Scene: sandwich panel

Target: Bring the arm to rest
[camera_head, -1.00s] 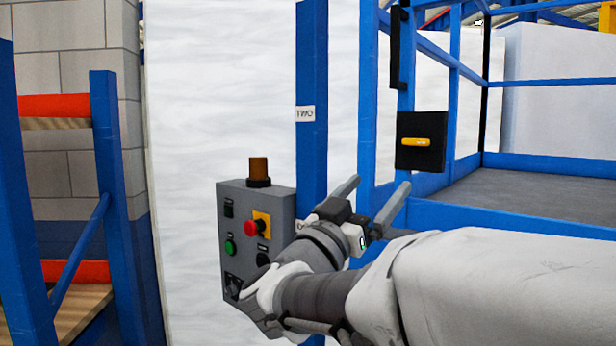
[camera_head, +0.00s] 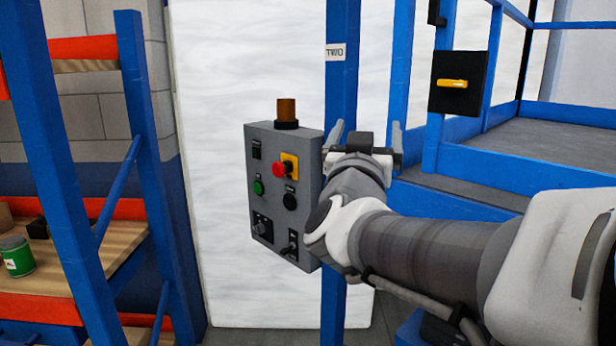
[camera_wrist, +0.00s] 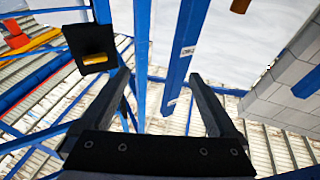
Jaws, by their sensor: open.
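My gripper (camera_head: 367,135) is open and empty in the head view, its two fingers pointing up and apart. It is at the right edge of a grey control box (camera_head: 255,218), in front of the blue post; I cannot tell the gap in depth. My arm reaches in from the lower right. In the wrist view my gripper (camera_wrist: 162,100) shows two spread dark fingers with nothing between them, tilted toward the roof.
The box carries a red button (camera_head: 279,169), a green button (camera_head: 258,187) and an amber lamp (camera_head: 287,110). A black panel with a yellow handle (camera_head: 453,84) is on the blue frame at right. Shelving (camera_head: 95,255) with a green can (camera_head: 17,258) stands at left.

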